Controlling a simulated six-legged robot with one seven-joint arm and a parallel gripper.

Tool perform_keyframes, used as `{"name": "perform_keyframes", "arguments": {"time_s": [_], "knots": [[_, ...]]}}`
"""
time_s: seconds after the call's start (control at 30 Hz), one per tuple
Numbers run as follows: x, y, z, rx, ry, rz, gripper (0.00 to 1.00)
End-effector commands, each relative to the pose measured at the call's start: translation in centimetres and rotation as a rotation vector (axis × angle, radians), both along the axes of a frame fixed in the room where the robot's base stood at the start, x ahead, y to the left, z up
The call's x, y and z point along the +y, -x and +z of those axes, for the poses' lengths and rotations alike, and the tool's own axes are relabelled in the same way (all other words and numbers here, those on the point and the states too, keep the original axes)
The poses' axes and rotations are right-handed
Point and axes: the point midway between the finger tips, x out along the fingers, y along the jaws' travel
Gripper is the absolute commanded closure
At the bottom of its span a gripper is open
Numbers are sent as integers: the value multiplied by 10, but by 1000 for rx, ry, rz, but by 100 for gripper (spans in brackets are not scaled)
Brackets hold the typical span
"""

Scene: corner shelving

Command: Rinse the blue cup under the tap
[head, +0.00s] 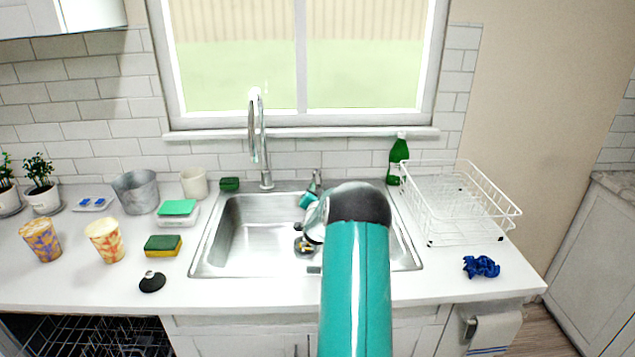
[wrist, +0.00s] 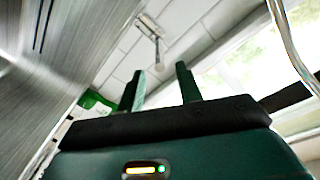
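The chrome tap (head: 258,140) rises behind the steel sink (head: 250,240); a curved metal pipe, probably this tap, crosses the right of the wrist view (wrist: 290,45). I see no plainly blue cup. Two patterned cups stand on the left counter: a blue-and-orange one (head: 41,240) and a paler orange-and-violet one (head: 105,241). My gripper (wrist: 160,78) shows two upright fingers apart with nothing between them. My arm reaches over the sink and hides its right part. The gripper is mostly hidden by the arm in the head view.
Sponges (head: 163,245), a black stopper (head: 152,282), a metal bucket (head: 136,192) and a white cup (head: 194,183) stand left of the sink. A green bottle (head: 398,160), a white dish rack (head: 455,205) and a blue cloth (head: 481,266) are on the right. The front counter edge is mostly clear.

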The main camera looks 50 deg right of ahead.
Motion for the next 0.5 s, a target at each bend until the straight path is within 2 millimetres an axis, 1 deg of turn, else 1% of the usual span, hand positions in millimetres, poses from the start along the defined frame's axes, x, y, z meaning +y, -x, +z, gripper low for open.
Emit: {"name": "perform_keyframes", "arguments": {"time_s": [0.1,0.3,0.5], "knots": [[-18,-13,-1,-2,-1,1,65],[-42,-33,-1,0,-1,3,65],[-57,-45,0,0,0,4,65]]}}
